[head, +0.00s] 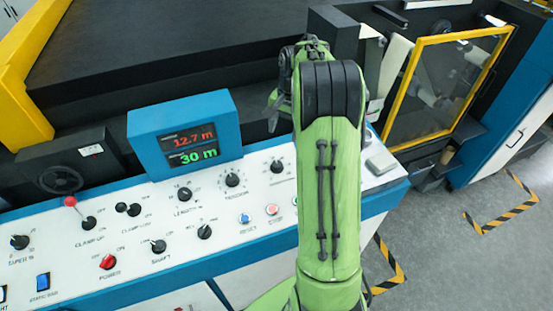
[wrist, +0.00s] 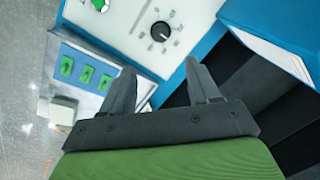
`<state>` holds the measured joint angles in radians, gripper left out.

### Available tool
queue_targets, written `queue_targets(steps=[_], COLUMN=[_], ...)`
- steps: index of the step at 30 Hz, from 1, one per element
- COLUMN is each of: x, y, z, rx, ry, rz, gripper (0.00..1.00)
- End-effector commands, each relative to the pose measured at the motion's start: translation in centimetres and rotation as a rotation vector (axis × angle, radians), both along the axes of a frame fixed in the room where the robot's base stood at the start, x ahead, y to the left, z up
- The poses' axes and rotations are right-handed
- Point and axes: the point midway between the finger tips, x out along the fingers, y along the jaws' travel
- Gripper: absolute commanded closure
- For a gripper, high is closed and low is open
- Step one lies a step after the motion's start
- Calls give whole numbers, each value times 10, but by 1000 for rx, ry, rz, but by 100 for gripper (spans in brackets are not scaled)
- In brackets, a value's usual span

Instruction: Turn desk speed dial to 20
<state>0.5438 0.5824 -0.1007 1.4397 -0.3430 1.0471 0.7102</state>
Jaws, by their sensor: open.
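In the wrist view a black round dial (wrist: 161,31) with a white pointer line sits on a white panel with a printed scale. Its label and numbers are too small to read, so I cannot tell its setting or whether it is the speed dial. My gripper (wrist: 158,72) is open and empty, its two fingers apart below the dial in the picture and not touching it. In the head view my green arm covers part of the control desk (head: 130,262) and hides any controls behind it.
The desk carries several other black knobs, including the tension knob (head: 232,180), plus a red power knob (head: 107,262). A blue display box (head: 185,135) reads 12.7 m and 30 m. Green buttons (wrist: 67,66) are on a lower panel. A yellow-framed guard door (head: 445,85) stands right.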

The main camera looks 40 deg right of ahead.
Motion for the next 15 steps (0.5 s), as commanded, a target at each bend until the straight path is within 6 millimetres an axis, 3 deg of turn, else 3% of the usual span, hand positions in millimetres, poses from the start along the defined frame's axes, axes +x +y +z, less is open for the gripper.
queue_targets(steps=[15], x=[12], y=[9], z=[-125], rx=[0], ry=[5], rz=[1], gripper=[39])
